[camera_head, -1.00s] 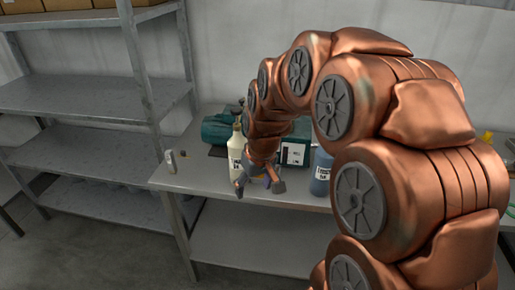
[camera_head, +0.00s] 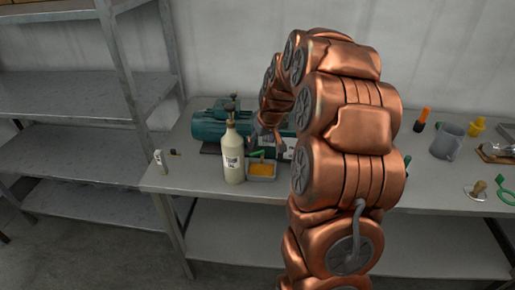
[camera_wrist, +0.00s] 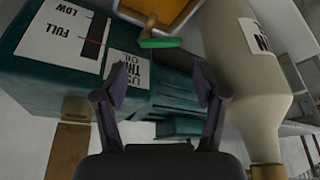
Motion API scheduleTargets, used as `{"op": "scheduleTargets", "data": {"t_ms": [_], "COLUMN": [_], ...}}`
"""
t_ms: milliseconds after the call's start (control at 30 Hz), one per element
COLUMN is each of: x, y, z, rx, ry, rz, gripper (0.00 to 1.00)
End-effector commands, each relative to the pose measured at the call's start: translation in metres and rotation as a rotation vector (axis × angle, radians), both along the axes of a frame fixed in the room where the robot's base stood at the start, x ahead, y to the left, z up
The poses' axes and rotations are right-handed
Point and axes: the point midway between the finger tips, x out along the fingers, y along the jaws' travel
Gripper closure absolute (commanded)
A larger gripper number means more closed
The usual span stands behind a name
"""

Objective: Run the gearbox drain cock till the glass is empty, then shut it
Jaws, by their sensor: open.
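The teal gearbox (camera_head: 209,125) sits at the back of the bench, partly hidden by my arm. In the wrist view its teal housing (camera_wrist: 45,85) carries a FULL/LOW plate with a dark sight glass (camera_wrist: 96,37); I cannot read the level. A green drain cock handle (camera_wrist: 158,42) also shows in the head view (camera_head: 258,154).
A cream bottle (camera_head: 233,160) stands left of the tray, close beside my gripper in the wrist view (camera_wrist: 255,80). A mug (camera_head: 447,142), a yellow item (camera_head: 477,127) and a green ring tool (camera_head: 507,190) lie at the right.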

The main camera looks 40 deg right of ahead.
Motion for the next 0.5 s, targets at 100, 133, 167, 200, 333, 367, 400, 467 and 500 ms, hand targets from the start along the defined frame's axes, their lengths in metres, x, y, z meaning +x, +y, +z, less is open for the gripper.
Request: {"op": "scheduleTargets", "data": {"t_ms": [100, 133, 167, 200, 333, 367, 400, 467, 500], "x": [0.004, 0.006, 0.007, 0.009, 0.015, 0.016, 0.018, 0.019, 0.02], "y": [0.001, 0.001, 0.0, 0.0, 0.001, 0.001, 0.0, 0.0, 0.0], "z": [-0.013, -0.016, -0.019, -0.023, -0.038, -0.041, -0.044, -0.048, -0.05], "rx": [0.005, 0.004, 0.003, 0.003, 0.005, 0.005, 0.004, 0.003, 0.003], "ry": [0.008, 0.008, 0.006, 0.005, 0.007, 0.007, 0.005, 0.005, 0.004], "rz": [0.002, 0.002, 0.002, 0.002, 0.004, 0.004, 0.002, 0.002, 0.002], "gripper": [0.29, 0.29, 0.29, 0.29, 0.29, 0.29, 0.29, 0.29, 0.29]}}
